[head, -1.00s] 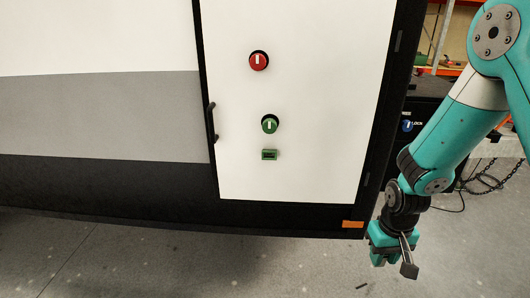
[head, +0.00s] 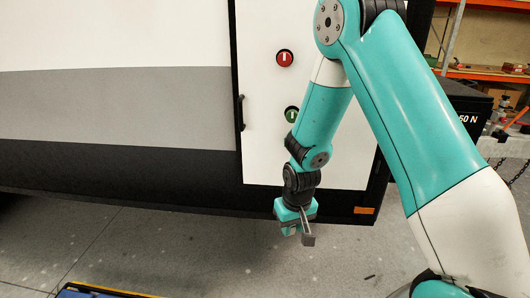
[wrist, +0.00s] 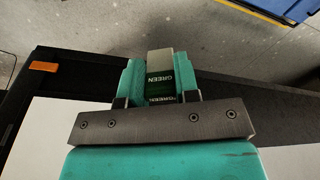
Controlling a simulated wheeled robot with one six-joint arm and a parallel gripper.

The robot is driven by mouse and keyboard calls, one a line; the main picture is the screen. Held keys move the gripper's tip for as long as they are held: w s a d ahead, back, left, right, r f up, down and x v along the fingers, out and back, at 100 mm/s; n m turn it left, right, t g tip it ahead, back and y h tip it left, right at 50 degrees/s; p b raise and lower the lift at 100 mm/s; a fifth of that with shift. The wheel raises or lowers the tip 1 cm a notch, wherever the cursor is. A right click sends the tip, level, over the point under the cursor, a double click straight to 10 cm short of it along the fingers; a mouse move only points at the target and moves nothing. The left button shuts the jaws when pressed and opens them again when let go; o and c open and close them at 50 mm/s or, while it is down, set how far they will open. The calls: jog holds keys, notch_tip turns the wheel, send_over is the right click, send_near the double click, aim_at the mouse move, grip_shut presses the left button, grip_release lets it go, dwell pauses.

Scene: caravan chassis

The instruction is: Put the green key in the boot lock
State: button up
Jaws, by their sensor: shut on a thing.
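My gripper (head: 297,213) hangs in front of the lower edge of the white door, pointing down. It is shut on the green key, whose grey end (head: 309,239) sticks out below the jaws. In the wrist view, the key (wrist: 160,80) shows a dark green body marked GREEN between the teal jaws, with a grey block at its far end.
A red round lock (head: 285,58) sits above the green one on the white door (head: 262,150). A black handle (head: 241,113) is at the door's left edge. An orange marker (head: 364,210) is at lower right. A blue, yellow-edged object (head: 95,291) lies at bottom left.

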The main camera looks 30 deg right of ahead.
jog(key=w+d+r+m+t+h, duration=0.2)
jog(key=w+r+t, duration=0.3)
jog(key=r, duration=0.3)
jog(key=w+d+r+m+t+h, duration=0.3)
jog(key=w+d+r+t+h, duration=0.1)
jog(key=w+r+t+h, duration=0.1)
notch_tip(320, 180, up, 3)
jog(key=shift+w+f+h+p, duration=0.15)
jog(key=shift+w+h+p, duration=0.2)
jog(key=shift+w, duration=0.4)
jog(key=shift+d+f+b, duration=0.1)
jog(key=shift+f+b, duration=0.1)
jog(key=shift+b, duration=0.15)
jog(key=shift+x, duration=2.85)
jog(key=shift+f+b, duration=0.1)
jog(key=shift+b, duration=1.35)
jog(key=shift+x, duration=1.75)
